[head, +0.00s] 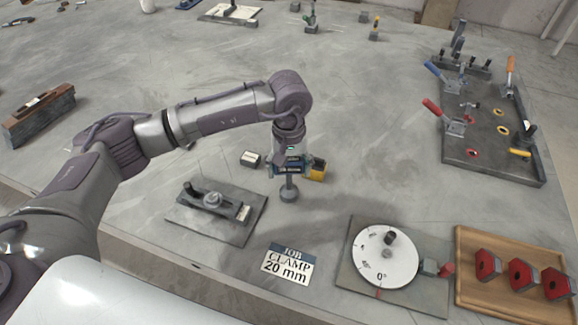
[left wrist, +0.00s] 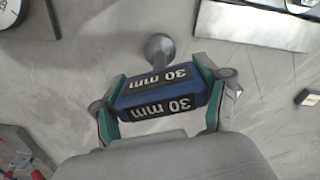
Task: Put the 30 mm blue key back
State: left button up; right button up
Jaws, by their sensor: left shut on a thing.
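My left gripper (head: 289,166) reaches down over the middle of the table and is shut on the blue key (head: 287,170). In the left wrist view, the blue key (left wrist: 160,95) shows two "30 mm" labels between the teal finger pads of the gripper (left wrist: 163,102). A grey stem with a round end (head: 289,194) shows just below the key, also in the left wrist view (left wrist: 160,47). I cannot tell whether it is part of the key or touches the table. A yellow block (head: 318,169) and a dark block with a white label (head: 250,158) stand beside the gripper. My right gripper is not in view.
A dial plate (head: 352,281) and a wooden tray (head: 468,245) with red blocks stand front right. A fixture board (head: 490,168) with toggle clamps is at right.

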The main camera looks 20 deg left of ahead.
pick_arm(q)
jog(key=shift+f, duration=0.15)
jog(key=o, duration=1.7)
jog(key=shift+r, duration=0.65)
notch_tip(320, 180, up, 11)
jog(key=shift+r+b, duration=0.1)
jog(key=shift+b, duration=1.05)
